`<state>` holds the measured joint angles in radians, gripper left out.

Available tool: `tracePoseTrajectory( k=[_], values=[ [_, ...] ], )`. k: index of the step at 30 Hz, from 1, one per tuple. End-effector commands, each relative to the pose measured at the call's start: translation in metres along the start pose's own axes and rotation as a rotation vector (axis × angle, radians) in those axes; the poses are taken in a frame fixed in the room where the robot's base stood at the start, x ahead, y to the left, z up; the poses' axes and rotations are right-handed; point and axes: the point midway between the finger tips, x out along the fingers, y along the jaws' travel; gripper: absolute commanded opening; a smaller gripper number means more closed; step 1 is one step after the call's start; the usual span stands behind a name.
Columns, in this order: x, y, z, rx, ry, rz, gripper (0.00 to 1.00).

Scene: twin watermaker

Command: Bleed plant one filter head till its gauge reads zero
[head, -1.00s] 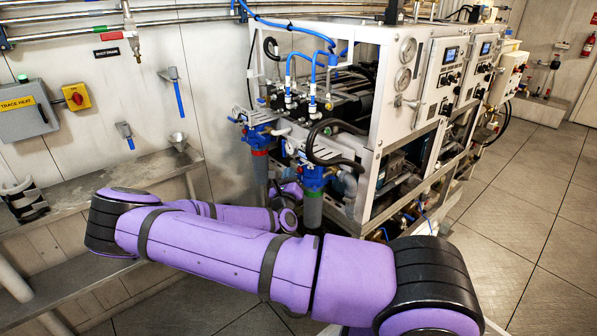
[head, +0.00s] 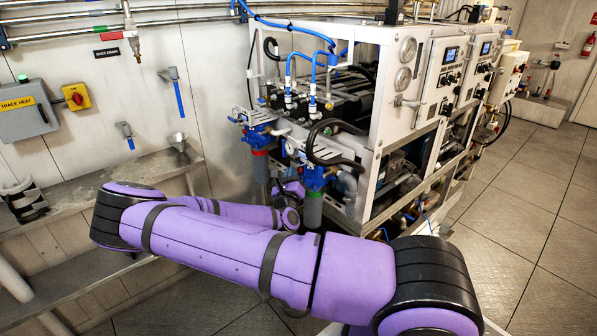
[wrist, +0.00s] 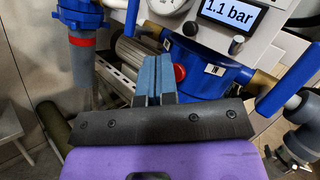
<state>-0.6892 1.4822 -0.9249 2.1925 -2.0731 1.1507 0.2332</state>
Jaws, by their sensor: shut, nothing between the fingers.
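In the wrist view a blue filter head (wrist: 215,72) fills the middle, with a red round button (wrist: 180,73) on its near side and an "IN" label. A digital display (wrist: 230,16) above it reads 1.1 bar; a dial gauge (wrist: 168,5) beside it is cut off by the top edge. My gripper (wrist: 153,62) is shut and empty, its blue-padded fingers together just left of the red button; contact cannot be told. In the head view the nearer blue filter head (head: 315,178) stands at the rack's front corner. My fingers are not distinguishable there.
A second blue filter head with a red collar (head: 258,138) stands left of the nearer one; it also shows in the wrist view (wrist: 80,22). A blue lever handle (wrist: 288,82) lies right of my fingers. A wall bench (head: 75,195) runs at left. Floor at right is clear.

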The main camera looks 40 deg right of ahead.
Motion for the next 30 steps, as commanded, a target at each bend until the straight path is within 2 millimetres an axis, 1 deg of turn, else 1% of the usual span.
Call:
tracePoseTrajectory(
  k=[30],
  values=[
    [0.0056,-0.0041,-0.0038,0.001,-0.001,-0.001,0.00]
  ],
)
